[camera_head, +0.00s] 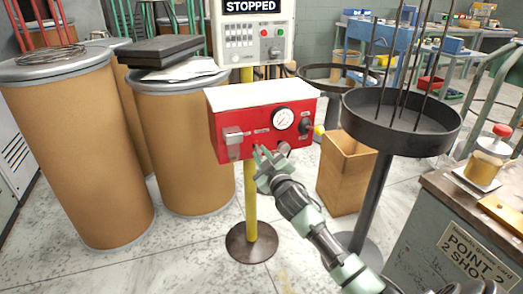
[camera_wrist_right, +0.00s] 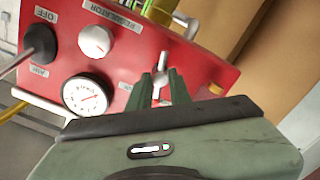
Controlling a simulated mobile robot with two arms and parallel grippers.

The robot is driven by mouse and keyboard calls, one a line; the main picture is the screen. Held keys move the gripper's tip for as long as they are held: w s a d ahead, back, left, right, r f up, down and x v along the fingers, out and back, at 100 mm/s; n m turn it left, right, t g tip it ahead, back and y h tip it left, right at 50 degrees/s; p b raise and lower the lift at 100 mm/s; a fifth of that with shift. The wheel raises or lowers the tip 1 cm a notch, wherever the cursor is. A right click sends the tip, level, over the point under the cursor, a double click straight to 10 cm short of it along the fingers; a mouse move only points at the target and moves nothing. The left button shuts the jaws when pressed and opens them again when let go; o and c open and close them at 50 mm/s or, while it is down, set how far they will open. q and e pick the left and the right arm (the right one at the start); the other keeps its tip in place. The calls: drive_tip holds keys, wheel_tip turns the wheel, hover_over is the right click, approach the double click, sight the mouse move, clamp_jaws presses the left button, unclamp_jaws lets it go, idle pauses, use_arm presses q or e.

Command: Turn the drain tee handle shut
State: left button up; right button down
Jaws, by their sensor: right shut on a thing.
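The red control box (camera_head: 219,107) stands on a yellow post, with a white gauge (camera_head: 283,119) on its face. My right gripper (camera_head: 263,153) is at the lower middle of that face, left of the grey regulator knob (camera_head: 283,148). In the right wrist view, where the panel appears upside down, the two green fingers are closed around a small pale metal handle (camera_wrist_right: 161,79), seemingly the drain tee handle. The fingers partly hide it, and its exact angle cannot be told. My left gripper is not in view.
A black selector knob (camera_head: 306,127) and a grey lever block (camera_head: 233,140) also sit on the box face. Brown drums (camera_head: 85,150) stand at left. A black round tray (camera_head: 400,118) on a stand and a cardboard box (camera_head: 345,180) are at right.

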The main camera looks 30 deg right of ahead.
drive_tip(key=n+p, duration=0.2)
drive_tip(key=n, duration=0.1)
drive_tip(key=shift+n, duration=0.3)
drive_tip(key=n+p, duration=0.1)
drive_tip(key=n, duration=0.3)
drive_tip(key=shift+n, duration=0.3)
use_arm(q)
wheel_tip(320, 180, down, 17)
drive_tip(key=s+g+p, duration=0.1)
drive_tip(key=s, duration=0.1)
use_arm(e)
drive_tip(key=c, duration=2.2)
unclamp_jaws()
drive_tip(key=shift+n, duration=2.4)
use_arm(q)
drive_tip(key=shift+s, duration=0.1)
use_arm(e)
drive_tip(key=c, duration=2.2)
unclamp_jaws()
drive_tip(key=c, duration=2.2)
unclamp_jaws()
drive_tip(key=c, duration=0.8)
unclamp_jaws()
